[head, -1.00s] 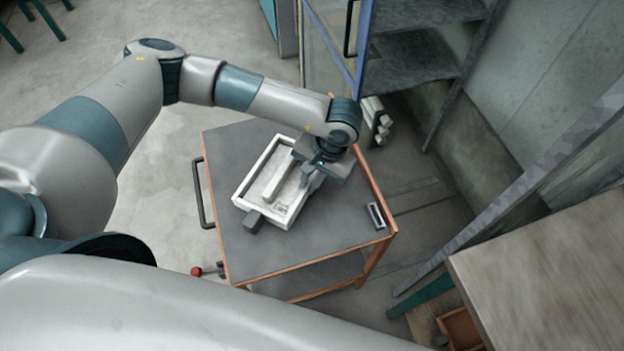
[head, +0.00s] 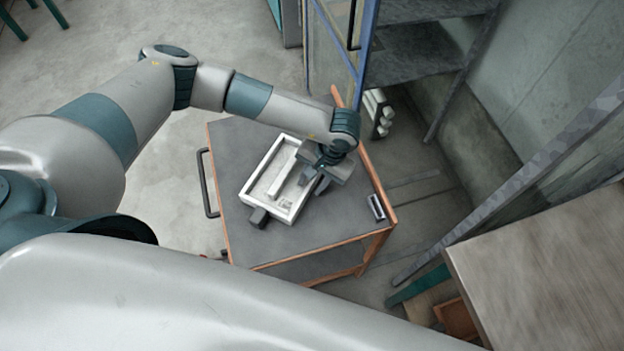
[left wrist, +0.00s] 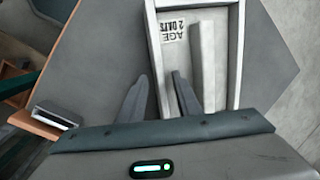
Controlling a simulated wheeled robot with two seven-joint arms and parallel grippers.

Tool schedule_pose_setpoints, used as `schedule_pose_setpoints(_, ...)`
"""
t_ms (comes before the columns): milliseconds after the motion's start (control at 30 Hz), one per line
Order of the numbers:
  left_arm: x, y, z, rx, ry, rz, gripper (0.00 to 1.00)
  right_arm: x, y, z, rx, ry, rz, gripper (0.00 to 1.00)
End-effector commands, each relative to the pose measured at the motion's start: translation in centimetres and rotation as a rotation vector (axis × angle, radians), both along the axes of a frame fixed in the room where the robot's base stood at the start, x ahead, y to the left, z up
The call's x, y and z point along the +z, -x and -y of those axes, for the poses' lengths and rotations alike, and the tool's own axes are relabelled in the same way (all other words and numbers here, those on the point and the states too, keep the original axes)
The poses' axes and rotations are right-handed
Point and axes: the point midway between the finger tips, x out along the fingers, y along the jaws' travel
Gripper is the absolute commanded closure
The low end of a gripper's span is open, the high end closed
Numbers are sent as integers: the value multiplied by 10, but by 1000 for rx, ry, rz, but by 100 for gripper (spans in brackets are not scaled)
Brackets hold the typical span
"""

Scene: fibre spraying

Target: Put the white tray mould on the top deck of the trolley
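The white tray mould (head: 246,198) lies flat on the dark top deck (head: 232,238) of the trolley, set at an angle. It is a shallow frame with a raised bar inside and a dark block at its near end. In the left wrist view the tray mould (left wrist: 236,52) shows lettering on its floor. My left gripper (head: 313,184) is at its right side. In the wrist view the left gripper (left wrist: 160,76) is open, one finger outside the side wall and the other inside, with small gaps to the wall. My right gripper is out of view.
A small grey holder (head: 376,207) sits at the deck's right edge. The trolley has a dark handle (head: 206,182) on its left. A shelf unit (head: 425,60) stands behind, and a wooden table (head: 545,265) is at the right. The deck's front is clear.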

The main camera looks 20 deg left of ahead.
Motion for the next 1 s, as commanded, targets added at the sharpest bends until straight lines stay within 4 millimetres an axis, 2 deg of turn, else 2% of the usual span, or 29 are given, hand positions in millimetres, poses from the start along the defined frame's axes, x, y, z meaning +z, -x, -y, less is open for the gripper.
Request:
schedule_pose_setpoints(267,1,0,0,0,0,0,69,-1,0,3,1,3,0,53)
schedule_pose_setpoints(467,11,-2,3,0,1,3,69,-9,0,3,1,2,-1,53)
schedule_pose_setpoints(667,37,-5,11,-1,3,5,69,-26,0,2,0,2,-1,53)
schedule_pose_setpoints(1000,93,-8,25,-3,2,3,69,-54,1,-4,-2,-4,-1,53)
